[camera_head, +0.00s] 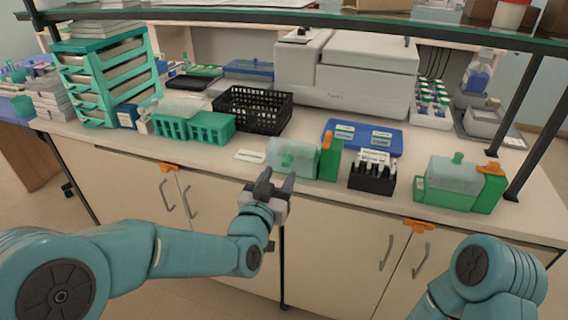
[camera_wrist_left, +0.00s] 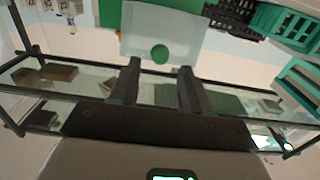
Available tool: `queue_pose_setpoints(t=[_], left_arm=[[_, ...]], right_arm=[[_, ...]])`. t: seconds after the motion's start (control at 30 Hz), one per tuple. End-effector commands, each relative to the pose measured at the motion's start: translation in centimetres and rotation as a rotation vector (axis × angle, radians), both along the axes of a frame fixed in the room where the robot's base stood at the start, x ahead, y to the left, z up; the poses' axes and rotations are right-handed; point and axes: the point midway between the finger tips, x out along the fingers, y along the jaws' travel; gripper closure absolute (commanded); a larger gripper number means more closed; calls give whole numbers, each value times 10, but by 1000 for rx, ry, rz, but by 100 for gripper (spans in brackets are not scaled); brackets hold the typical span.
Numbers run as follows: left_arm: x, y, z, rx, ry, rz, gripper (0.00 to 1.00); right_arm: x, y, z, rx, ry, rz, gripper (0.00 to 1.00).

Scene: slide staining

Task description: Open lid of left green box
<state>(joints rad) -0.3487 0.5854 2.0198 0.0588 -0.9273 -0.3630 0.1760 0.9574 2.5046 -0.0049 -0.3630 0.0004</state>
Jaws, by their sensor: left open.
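The left green box (camera_head: 330,160) stands near the counter's front edge. Its pale translucent lid (camera_head: 293,157) is shut and has a green knob (camera_head: 287,161). My left gripper (camera_head: 273,178) is open and empty, just in front of the lid, a little to the left of the knob in the head view. In the left wrist view, the fingers of my left gripper (camera_wrist_left: 159,76) are apart, with the green knob (camera_wrist_left: 160,53) of the lid (camera_wrist_left: 150,25) beyond the gap between them. My right arm shows at the lower right, but its gripper is out of view.
A black rack (camera_head: 372,182) with slides stands right of the box, with a blue tray (camera_head: 345,145) behind. A second green box (camera_head: 458,185) is farther right. Teal racks (camera_head: 210,130) and a black basket (camera_head: 236,108) stand left. A glass shelf (camera_head: 300,17) overhangs the counter.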

Motion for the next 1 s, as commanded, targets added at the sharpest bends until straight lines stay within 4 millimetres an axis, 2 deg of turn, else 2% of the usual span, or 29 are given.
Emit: queue_pose_setpoints(t=[0.1,0.23,0.6,0.63,0.77,0.93,1.0], left_arm=[[21,-7,0,0,1,1,53],[36,-11,0,-1,0,1,53],[43,-14,0,0,0,0,53],[43,-14,0,0,0,0,56],[43,-14,0,-1,0,0,99],[43,-14,1,1,3,0,100],[44,-14,6,7,22,1,100]], right_arm=[[0,0,6,0,0,0,57],[0,0,8,0,0,0,57],[0,0,8,0,0,0,57],[0,0,8,0,0,0,57],[0,0,8,0,0,0,57],[0,0,10,0,0,0,57],[0,0,18,0,0,0,57]])
